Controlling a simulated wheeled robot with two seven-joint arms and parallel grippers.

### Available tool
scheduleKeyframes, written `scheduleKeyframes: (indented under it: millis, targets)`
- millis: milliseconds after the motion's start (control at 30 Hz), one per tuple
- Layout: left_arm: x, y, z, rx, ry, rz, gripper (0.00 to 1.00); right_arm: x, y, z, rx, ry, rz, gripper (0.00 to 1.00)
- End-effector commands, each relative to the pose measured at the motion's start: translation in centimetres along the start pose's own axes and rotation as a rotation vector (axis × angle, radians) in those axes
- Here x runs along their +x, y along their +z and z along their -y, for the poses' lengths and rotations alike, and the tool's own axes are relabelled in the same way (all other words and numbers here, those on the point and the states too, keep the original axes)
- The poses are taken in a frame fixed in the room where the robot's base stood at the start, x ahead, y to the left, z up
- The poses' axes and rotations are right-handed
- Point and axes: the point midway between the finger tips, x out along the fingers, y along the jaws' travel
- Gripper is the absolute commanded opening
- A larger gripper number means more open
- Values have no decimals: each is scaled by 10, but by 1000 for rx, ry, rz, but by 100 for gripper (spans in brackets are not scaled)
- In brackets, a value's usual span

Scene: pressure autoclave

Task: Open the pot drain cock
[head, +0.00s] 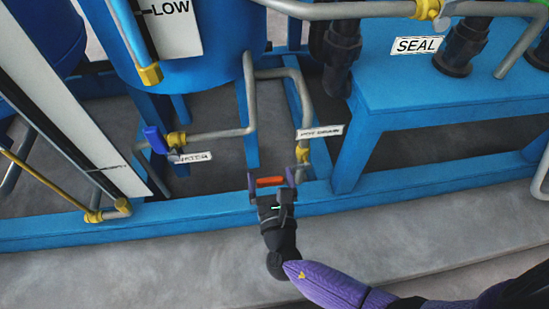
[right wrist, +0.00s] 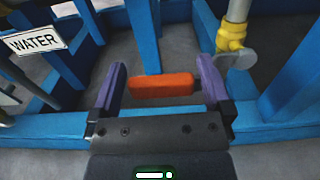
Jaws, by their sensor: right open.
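The pot drain cock has a yellow body (head: 302,155) on a grey pipe, just below a white tag that seems to read POT DRAIN (head: 320,131). In the right wrist view its yellow body (right wrist: 232,38) is at the upper right, with a grey metal piece below it. An orange handle (head: 270,181) lies crosswise; its link to the cock is partly hidden by my finger. My right gripper (head: 271,178) is open, with one purple finger near each end of the orange handle (right wrist: 162,84). Narrow gaps seem to show at both ends. My left gripper is out of view.
A blue-handled valve (head: 155,139) with a WATER tag (head: 193,157) stands to the left. A low blue frame rail (head: 215,218) runs across under the handle. A blue stand (head: 440,95) with a SEAL tag is at the right. Bare grey floor lies in front.

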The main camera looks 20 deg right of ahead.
Motion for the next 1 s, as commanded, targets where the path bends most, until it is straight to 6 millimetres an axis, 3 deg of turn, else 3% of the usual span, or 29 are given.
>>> scheduleKeyframes:
  millis: [367, 800, 833, 1000]
  targets:
    - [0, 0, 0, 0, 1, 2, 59, -2, 0, -2, 0, 0, -1, 98]
    - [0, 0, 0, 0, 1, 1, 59, -2, 0, -2, 1, 0, -1, 5]
    - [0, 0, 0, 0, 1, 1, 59, -2, 0, -2, 1, 0, -1, 0]
    - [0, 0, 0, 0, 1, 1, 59, -2, -1, -2, -1, 0, -1, 0]
